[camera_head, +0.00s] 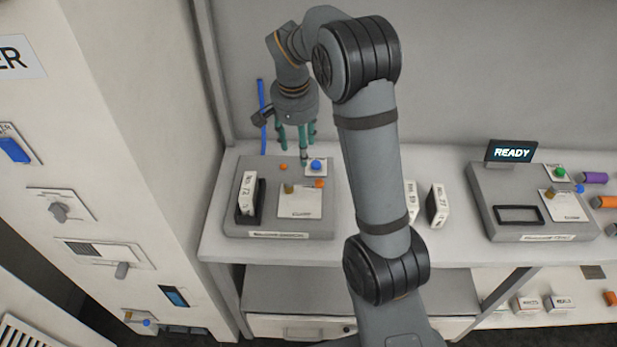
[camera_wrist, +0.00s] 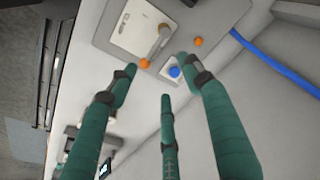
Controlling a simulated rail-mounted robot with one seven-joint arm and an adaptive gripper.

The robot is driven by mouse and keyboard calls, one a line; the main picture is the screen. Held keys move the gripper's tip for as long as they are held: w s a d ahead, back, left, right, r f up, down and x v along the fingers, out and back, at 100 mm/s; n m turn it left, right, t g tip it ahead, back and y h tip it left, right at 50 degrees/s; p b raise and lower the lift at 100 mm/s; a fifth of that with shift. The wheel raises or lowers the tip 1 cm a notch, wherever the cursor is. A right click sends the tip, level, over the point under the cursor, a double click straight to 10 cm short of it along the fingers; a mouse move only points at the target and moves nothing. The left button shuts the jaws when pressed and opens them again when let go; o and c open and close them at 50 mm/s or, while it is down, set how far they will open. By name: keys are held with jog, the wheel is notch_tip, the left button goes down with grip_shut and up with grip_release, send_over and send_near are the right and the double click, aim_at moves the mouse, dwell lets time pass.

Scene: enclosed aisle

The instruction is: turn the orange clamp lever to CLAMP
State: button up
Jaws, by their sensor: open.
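The clamp lever is on a light plate (camera_head: 300,207) on the left grey fixture (camera_head: 240,219). It has a tan hub (camera_head: 288,188) and an orange knob (camera_head: 319,183) at its end, pointing right in the head view. In the wrist view the tan lever (camera_wrist: 160,40) ends in the orange knob (camera_wrist: 145,63), near one fingertip. The plate's lettering is too small to read surely. My gripper (camera_head: 299,148) has green fingers, spread and empty, above the fixture's back edge. In the wrist view the gripper (camera_wrist: 160,78) is around the blue button (camera_wrist: 175,71); contact cannot be told.
A small orange button (camera_head: 283,167) is beside the blue one. A white labelled block (camera_head: 248,192) stands in a black holder at the fixture's left. A blue rod (camera_head: 262,115) leans behind. White blocks (camera_head: 437,205) and a second fixture (camera_head: 510,228) with a READY screen (camera_head: 512,152) are right.

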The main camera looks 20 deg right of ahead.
jog(key=s+d, duration=0.1)
jog(key=s+d+m+g+p, duration=0.1)
jog(key=s, duration=0.1)
jog(key=shift+d+f, duration=0.2)
jog(key=shift+c, duration=1.1)
jog(key=shift+n, duration=0.4)
jog(key=s+d+f, duration=0.2)
jog(key=f, duration=0.1)
jog(key=shift+d+f, duration=0.25)
jog(key=shift+d, duration=0.05)
jog(key=shift+c, duration=1.3)
jog(key=w+n+t, duration=0.1)
jog(key=w, duration=0.1)
jog(key=w+n+t, duration=0.1)
jog(key=w+n, duration=0.1)
jog(key=shift+a+f, duration=0.15)
jog(key=shift+f, duration=0.05)
jog(key=c, duration=0.4)
jog(key=shift+w+t, duration=0.25)
jog(key=shift+t, duration=0.05)
jog(key=shift+c, duration=0.6)
jog(key=shift+r+n, duration=0.1)
jog(key=shift+n, duration=0.2)
grip_shut()
